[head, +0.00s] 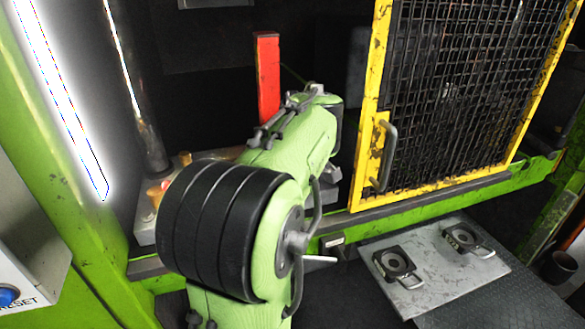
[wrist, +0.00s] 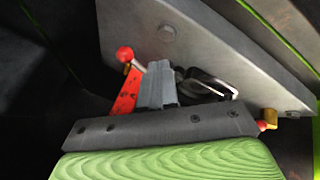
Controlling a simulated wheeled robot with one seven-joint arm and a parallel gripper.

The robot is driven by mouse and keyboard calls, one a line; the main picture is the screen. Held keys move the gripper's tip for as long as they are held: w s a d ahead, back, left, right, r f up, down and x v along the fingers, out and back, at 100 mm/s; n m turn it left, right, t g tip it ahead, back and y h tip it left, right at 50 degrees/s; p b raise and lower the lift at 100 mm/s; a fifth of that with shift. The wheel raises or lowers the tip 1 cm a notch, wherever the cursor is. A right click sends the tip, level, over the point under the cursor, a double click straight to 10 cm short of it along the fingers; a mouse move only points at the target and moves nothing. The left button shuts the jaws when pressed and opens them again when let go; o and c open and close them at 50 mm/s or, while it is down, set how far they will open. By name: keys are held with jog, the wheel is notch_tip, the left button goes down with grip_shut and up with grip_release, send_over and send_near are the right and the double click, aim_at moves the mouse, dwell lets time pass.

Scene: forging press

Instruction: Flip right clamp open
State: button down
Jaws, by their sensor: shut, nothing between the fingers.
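In the wrist view, a red clamp lever (wrist: 127,92) with a round red knob (wrist: 125,54) stands just left of my gripper (wrist: 160,72). My gripper's grey fingers are together and hold nothing. They are close to the lever; I cannot tell whether they touch it. A dark, shiny metal part (wrist: 210,85) shows just right of the fingers, partly hidden. A red and yellow knob (wrist: 268,119) shows past the right end of my gripper body. I cannot tell which piece is the right clamp. In the head view my own arm hides my gripper and the clamps.
A grey metal plate (wrist: 215,45) lies beyond the fingers. In the head view a red upright bar (head: 267,80) stands behind my arm. A yellow-framed mesh gate (head: 369,110) is at right. A metal plate (head: 440,265) with two black fixtures lies below it.

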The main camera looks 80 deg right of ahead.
notch_tip(320, 180, up, 7)
jog(key=s+a+p, duration=0.1)
jog(key=s+a, duration=0.1)
jog(key=shift+s+p, duration=0.35)
jog(key=shift+p, duration=0.05)
jog(key=shift+a, duration=0.15)
jog(key=shift+w+f, duration=0.1)
